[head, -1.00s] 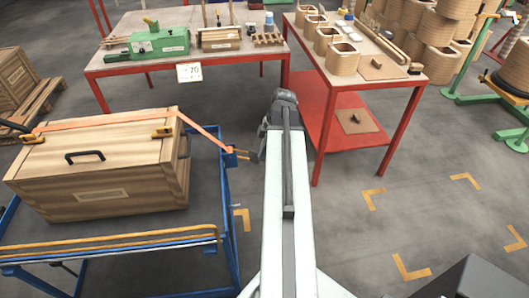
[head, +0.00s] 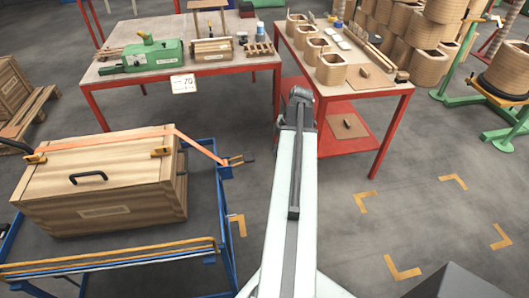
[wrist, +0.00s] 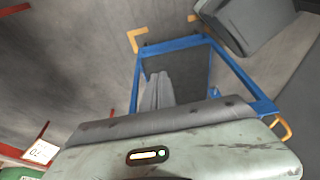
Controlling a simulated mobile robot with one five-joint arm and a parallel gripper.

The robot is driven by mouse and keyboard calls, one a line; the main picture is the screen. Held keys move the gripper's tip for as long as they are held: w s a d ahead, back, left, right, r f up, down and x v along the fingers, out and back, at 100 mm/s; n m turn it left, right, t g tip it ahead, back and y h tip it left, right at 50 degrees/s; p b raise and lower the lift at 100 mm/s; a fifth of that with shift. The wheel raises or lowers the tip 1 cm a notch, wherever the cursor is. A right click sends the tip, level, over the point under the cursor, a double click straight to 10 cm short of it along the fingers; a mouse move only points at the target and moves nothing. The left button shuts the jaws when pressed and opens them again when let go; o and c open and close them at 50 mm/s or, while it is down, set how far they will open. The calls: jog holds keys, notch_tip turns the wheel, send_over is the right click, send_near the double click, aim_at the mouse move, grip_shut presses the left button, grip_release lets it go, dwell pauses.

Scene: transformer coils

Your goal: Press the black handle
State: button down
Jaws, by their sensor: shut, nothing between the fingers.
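A wooden crate (head: 100,205) stands on the left on a blue cart, with a black bow handle (head: 89,177) on its lid. An orange strap runs over the lid to a small fitting with a dark lever (head: 240,160) at the cart's right corner. I cannot tell which black part the task means. In the wrist view my gripper (wrist: 158,80) has its fingers together and empty, seen against a blue frame (wrist: 262,100). I cannot tell whether they touch anything. In the head view my arm hides the gripper.
A red-legged table (head: 225,66) with a green machine (head: 150,53) stands behind. Another table (head: 365,86) with wooden coils is at the back right. Floor with yellow corner marks (head: 405,270) is clear on the right.

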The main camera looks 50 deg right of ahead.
jog(key=shift+s+d+r+p, duration=0.5)
jog(key=shift+s+d+r, duration=0.4)
jog(key=shift+d, duration=0.2)
dwell(0.3)
